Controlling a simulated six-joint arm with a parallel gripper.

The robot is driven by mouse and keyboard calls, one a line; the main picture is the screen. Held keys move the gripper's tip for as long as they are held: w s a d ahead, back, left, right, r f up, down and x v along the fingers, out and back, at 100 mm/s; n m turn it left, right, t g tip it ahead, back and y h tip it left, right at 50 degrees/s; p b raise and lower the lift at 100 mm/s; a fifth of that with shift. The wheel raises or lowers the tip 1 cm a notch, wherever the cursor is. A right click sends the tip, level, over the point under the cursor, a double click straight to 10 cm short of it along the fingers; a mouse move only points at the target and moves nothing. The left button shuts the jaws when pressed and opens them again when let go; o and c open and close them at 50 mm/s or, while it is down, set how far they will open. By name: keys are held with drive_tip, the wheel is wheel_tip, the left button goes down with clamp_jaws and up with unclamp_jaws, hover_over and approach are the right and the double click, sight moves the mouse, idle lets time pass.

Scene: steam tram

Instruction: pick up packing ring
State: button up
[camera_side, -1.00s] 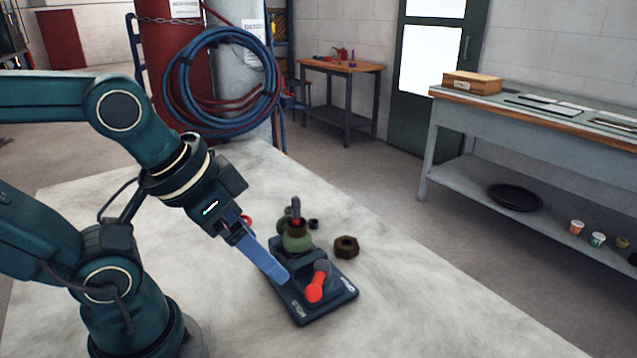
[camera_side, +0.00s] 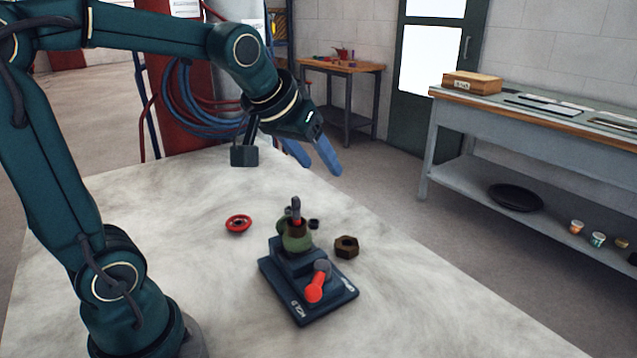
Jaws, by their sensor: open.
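My gripper (camera_side: 314,158) has two blue fingers, spread apart with nothing between them. It is raised high over the far side of the pale work table, above and beyond the valve. A green valve body (camera_side: 296,240) with a dark stem stands upright on a dark blue fixture (camera_side: 330,304). A small dark ring-like piece (camera_side: 314,224) shows just right of the stem, probably the packing ring. It is too small to tell for sure or to see what it rests on. A brown hex nut (camera_side: 346,247) lies right of the valve.
A red handwheel (camera_side: 238,224) lies on the work table (camera_side: 170,235), left of the valve. Blue and red hoses (camera_side: 190,95) hang behind. The left and front of the table are clear.

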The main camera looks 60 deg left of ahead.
drive_tip(key=w+a+f+n, duration=0.2)
drive_tip(key=w+a+f, duration=0.15)
drive_tip(key=a, duration=0.25)
drive_tip(key=n+g+y, duration=0.1)
drive_tip(key=n+g, duration=0.2)
drive_tip(key=g, duration=0.1)
hover_over(290, 213)
drive_tip(key=s+d, duration=0.2)
drive_tip(key=f, duration=1.2)
drive_tip(key=shift+w+a+f, duration=0.15)
drive_tip(key=shift+w+a, duration=0.05)
drive_tip(key=shift+a, duration=0.05)
drive_tip(key=shift+a+f, duration=0.15)
drive_tip(key=shift+f, duration=0.05)
drive_tip(key=shift+x, duration=2.2)
clamp_jaws()
